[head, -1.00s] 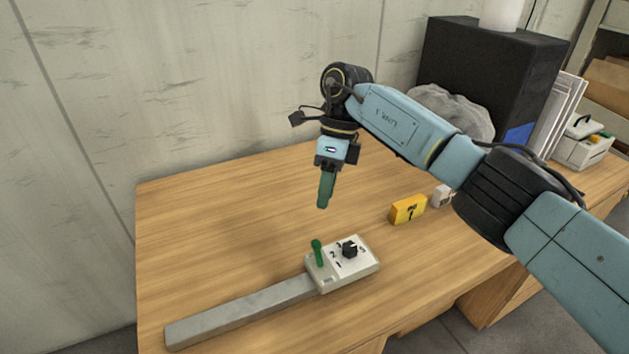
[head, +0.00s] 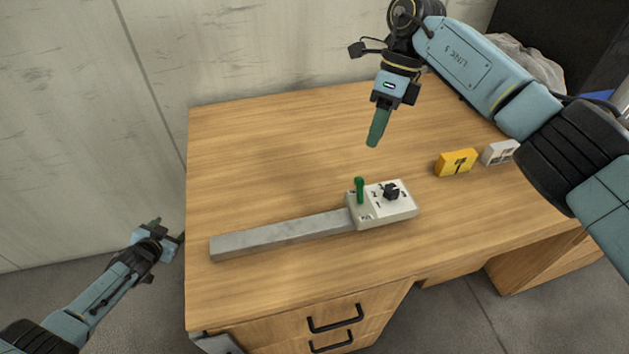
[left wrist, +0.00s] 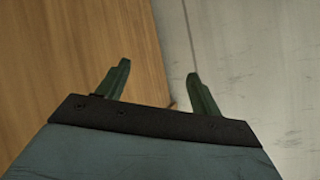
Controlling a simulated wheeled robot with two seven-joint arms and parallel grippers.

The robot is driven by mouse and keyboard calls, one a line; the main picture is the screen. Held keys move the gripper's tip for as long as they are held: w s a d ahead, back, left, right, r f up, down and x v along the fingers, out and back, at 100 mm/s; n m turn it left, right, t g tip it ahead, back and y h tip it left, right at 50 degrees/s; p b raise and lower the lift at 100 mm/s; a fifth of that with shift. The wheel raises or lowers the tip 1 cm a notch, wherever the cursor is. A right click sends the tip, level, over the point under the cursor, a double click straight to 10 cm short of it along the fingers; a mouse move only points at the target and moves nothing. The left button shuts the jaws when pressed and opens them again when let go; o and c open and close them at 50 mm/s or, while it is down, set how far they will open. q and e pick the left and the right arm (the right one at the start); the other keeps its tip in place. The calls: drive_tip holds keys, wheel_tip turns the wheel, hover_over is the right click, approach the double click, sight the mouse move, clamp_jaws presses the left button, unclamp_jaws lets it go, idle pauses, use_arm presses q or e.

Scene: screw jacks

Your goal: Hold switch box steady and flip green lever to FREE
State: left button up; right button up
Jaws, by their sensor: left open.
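The switch box (head: 366,219) is a pale box on the desk, with a black knob (head: 391,192) and numbers on its white face. The green lever (head: 360,190) stands upright near its left end. A long grey bar (head: 285,235) runs left from the box. My right gripper (head: 376,135) hangs above and behind the box, fingers down, apart from it; seen edge-on, its opening cannot be told. My left gripper (head: 168,230) is off the desk's left edge, far from the box. In the left wrist view its two green fingers (left wrist: 158,90) are spread and empty.
A yellow block (head: 456,162) marked with a dark sign and a small white block (head: 499,152) lie right of the box on the wooden desk (head: 260,150). A wall stands behind and left. The desk's left half is clear apart from the bar. Drawers (head: 300,330) are below.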

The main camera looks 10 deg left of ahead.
use_arm(q)
drive_tip(key=w+r+m+t+h, duration=0.1)
drive_tip(key=w+r+t+h, duration=0.15)
drive_tip(key=w+r, duration=0.65)
drive_tip(key=w+r+m+t+h, duration=0.1)
drive_tip(key=w+r+t, duration=0.3)
drive_tip(key=r, duration=0.8)
drive_tip(key=w+d+r+m+h, duration=0.2)
drive_tip(key=d+r+m+h, duration=0.15)
drive_tip(key=d+r, duration=0.4)
drive_tip(key=r+m+g+h, duration=0.1)
drive_tip(key=m+g+h, duration=0.4)
drive_tip(key=g, duration=1.3)
hover_over(338, 217)
drive_tip(key=a, duration=0.4)
drive_tip(key=m+y, duration=0.2)
drive_tip(key=s+n+t+y, duration=0.2)
drive_tip(key=n+y, duration=0.1)
drive_tip(key=y, duration=0.1)
drive_tip(key=x, duration=0.9)
drive_tip(key=a+x, duration=0.1)
drive_tip(key=x, duration=0.3)
drive_tip(key=shift+s+d+f, duration=0.1)
drive_tip(key=shift+s+f, duration=0.05)
drive_tip(key=shift+f, duration=0.2)
